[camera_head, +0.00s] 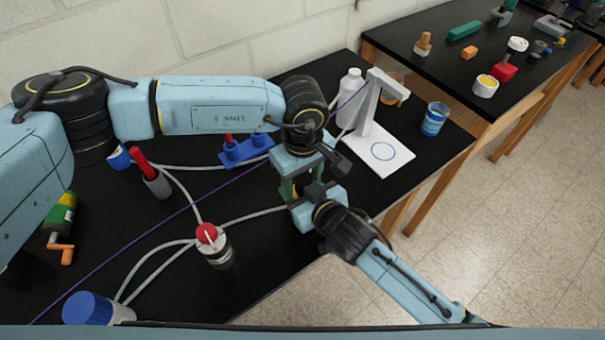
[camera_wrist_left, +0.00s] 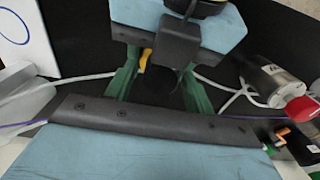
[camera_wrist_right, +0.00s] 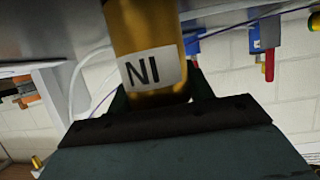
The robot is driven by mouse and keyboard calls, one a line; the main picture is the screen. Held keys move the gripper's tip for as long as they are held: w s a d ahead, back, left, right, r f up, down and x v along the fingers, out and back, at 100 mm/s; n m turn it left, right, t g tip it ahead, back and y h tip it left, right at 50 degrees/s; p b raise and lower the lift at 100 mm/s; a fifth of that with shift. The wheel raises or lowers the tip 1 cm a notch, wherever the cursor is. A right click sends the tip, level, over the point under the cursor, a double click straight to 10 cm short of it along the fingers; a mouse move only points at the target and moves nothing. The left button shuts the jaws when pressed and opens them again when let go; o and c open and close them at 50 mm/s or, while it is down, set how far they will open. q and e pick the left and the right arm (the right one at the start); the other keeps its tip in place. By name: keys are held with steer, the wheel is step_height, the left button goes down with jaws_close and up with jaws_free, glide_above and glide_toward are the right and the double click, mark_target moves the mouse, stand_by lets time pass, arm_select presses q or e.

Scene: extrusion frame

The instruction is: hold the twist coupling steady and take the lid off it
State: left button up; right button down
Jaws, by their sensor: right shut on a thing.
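The twist coupling shows in the right wrist view as a gold cylinder (camera_wrist_right: 150,45) with a white label reading "NI". My right gripper (camera_wrist_right: 158,98) is shut on it. In the head view, my right gripper (camera_head: 306,200) comes from the lower right and meets my left gripper (camera_head: 297,188), which reaches down from above; the coupling is mostly hidden between them. In the left wrist view, the green fingers of my left gripper (camera_wrist_left: 158,88) stand apart, with a dark round top (camera_wrist_left: 158,80), perhaps the lid, and a small yellow part between them. Contact there is unclear.
A white stand (camera_head: 365,110) and white bottle (camera_head: 350,84) are just behind the grippers; a blue can (camera_head: 434,120) stands right. Cables cross the black table around a red-topped cylinder (camera_head: 214,248). The table edge runs below the grippers.

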arm_select(q)
steer(key=c, duration=1)
steer(key=n, duration=0.3)
steer(key=o, duration=1.1)
steer(key=shift+r, duration=0.15)
